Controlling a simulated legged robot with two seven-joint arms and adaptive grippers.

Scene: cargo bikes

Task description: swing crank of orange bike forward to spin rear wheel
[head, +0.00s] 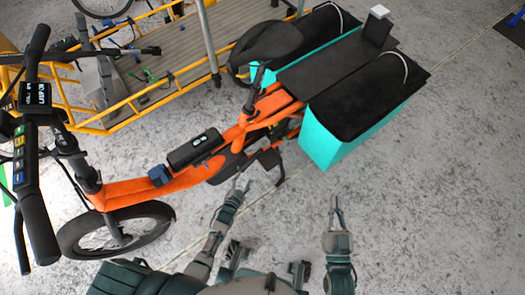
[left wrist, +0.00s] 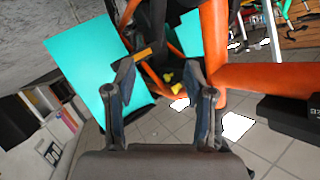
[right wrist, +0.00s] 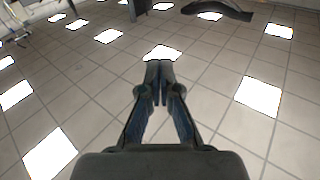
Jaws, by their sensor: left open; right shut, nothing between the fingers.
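The orange bike (head: 140,190) stands across the head view, handlebar at left and turquoise panniers (head: 325,140) at right. Its black crank and pedal (head: 270,159) show below the middle of the frame. The rear wheel is largely hidden by the panniers. My left gripper (head: 241,186) is open, just below and left of the pedal, with nothing held. In the left wrist view the open left fingers (left wrist: 160,75) face the orange frame (left wrist: 214,45) and a turquoise pannier (left wrist: 98,70). My right gripper (head: 335,203) is shut and empty, below the panniers; its closed fingertips show in the right wrist view (right wrist: 159,75).
A yellow cargo bike (head: 120,105) with a slatted bed and scattered tools stands behind the orange bike. The orange bike's front wheel (head: 115,228) is at lower left. The grey floor (head: 430,200) at right is clear.

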